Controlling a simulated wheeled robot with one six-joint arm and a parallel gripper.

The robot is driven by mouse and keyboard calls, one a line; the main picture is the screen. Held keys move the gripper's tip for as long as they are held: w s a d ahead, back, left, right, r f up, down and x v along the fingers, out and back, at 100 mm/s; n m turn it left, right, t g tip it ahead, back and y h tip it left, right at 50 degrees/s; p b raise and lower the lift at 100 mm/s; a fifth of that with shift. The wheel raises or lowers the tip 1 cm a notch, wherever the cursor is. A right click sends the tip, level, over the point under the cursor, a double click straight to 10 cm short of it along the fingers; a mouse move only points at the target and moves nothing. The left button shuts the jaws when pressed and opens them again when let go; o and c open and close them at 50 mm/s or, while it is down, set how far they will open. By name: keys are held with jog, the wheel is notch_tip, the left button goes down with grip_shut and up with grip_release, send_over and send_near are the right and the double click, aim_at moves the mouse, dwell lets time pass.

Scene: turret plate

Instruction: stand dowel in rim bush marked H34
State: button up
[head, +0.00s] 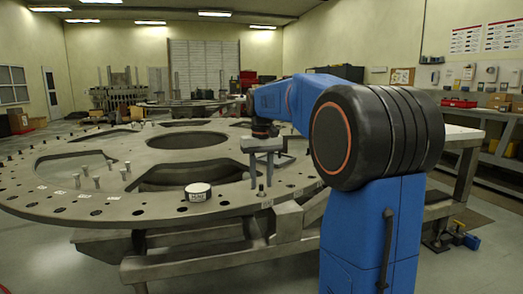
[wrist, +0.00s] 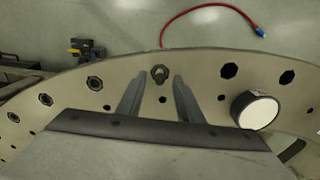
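My gripper (head: 262,182) points down over the near right part of the big round plate's rim (head: 130,212). In the wrist view its two fingers (wrist: 159,80) are apart, with a clear gap between them. A dark-edged rim hole with a grey round piece in it (wrist: 160,72) shows between the fingertips. This may be a dowel in a bush, but I cannot tell. Several short grey dowels (head: 97,182) stand on the left part of the plate. No H34 mark is readable; small white labels on the rim are too small to read.
A round white-topped dark puck (head: 198,191) sits on the plate left of my gripper; it also shows right of the fingers in the wrist view (wrist: 257,110). Large cutouts open the plate's middle. A red cable (wrist: 205,12) lies on the floor beyond the rim. A workbench (head: 480,125) stands at right.

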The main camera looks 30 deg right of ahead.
notch_tip(320, 180, up, 15)
dwell(0.4)
jog(key=shift+s, duration=0.1)
dwell(0.5)
